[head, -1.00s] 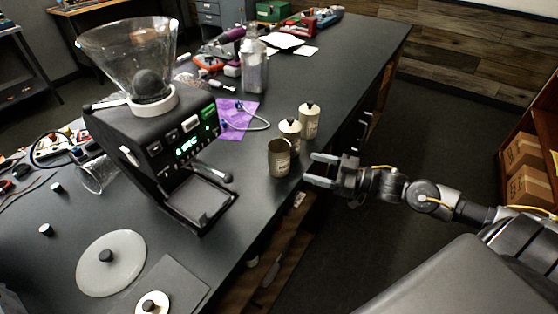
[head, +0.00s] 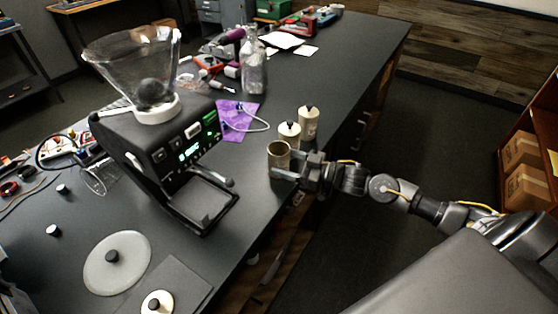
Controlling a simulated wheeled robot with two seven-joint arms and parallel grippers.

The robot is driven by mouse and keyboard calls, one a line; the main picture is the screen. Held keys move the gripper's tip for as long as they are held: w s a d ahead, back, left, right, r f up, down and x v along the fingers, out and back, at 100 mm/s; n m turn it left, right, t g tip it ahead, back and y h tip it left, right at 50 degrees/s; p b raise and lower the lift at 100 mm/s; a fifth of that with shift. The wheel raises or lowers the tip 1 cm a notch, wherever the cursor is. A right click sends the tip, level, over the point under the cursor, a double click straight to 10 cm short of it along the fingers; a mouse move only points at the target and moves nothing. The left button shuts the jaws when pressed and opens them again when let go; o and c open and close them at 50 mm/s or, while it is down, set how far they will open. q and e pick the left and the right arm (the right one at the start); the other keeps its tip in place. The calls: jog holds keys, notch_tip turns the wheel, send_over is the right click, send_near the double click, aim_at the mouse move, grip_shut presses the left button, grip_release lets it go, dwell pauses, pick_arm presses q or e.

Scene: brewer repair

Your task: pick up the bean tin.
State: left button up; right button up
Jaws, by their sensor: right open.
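Three cream tins stand in a row near the right edge of the dark table. The nearest tin (head: 278,154) is open at the top, with no lid on it. I cannot read the labels to tell which holds beans. My right gripper (head: 287,166) is open at the nearest tin, its fingers reaching to the tin's right and front sides. Whether the fingers touch it, I cannot tell. My left gripper is out of view.
The brewer (head: 165,145) with a clear hopper (head: 135,65) stands left of the tins. A round translucent lid (head: 117,275) and a small cream lid (head: 157,302) lie in front.

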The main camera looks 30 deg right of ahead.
jog(key=shift+x, duration=1.15)
jog(key=c, duration=0.9)
jog(key=shift+d, duration=0.1)
